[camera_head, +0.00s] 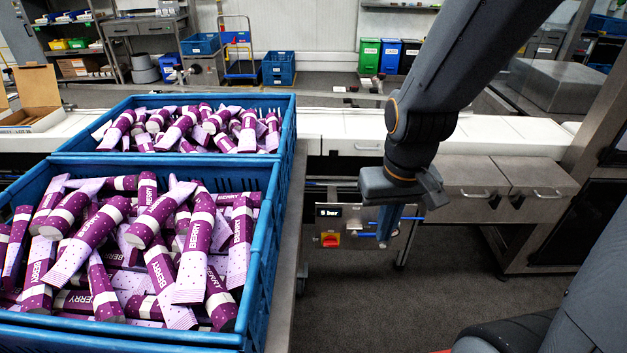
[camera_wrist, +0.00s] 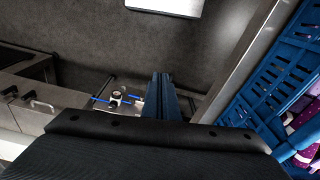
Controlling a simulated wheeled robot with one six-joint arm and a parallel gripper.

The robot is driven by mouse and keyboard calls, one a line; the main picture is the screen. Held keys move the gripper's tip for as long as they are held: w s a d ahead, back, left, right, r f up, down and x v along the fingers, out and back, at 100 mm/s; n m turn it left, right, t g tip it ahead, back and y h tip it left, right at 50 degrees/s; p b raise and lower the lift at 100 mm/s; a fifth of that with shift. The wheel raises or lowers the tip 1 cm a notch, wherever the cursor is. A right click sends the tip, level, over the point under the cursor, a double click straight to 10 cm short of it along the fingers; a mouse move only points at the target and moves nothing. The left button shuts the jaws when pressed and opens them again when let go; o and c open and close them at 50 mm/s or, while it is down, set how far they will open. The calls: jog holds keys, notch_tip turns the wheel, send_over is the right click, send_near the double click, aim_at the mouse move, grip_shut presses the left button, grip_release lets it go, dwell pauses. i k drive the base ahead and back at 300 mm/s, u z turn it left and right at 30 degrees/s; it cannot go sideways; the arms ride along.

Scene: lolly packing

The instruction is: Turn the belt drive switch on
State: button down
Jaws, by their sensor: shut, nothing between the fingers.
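No label naming the belt drive is readable. My gripper (camera_head: 383,242) is shut and empty, pointing down, its fingers overlapping the panel's right part in the head view, right of the red switch. In the wrist view my shut fingers (camera_wrist: 162,77) hide part of the area beside blue tubing and small fittings (camera_wrist: 117,98); the red switch cannot be made out there.
Two blue crates (camera_head: 270,235) full of purple tubes stand at left; one crate also shows at right in the wrist view (camera_wrist: 285,75). Grey drawers (camera_head: 475,185) stand right of my gripper. The dark floor (camera_head: 430,300) in front is clear.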

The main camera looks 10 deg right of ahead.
aim_at(330, 241)
jog(key=k, duration=1)
jog(key=z, duration=1.75)
jog(key=i, duration=1.5)
jog(key=u, duration=2.15)
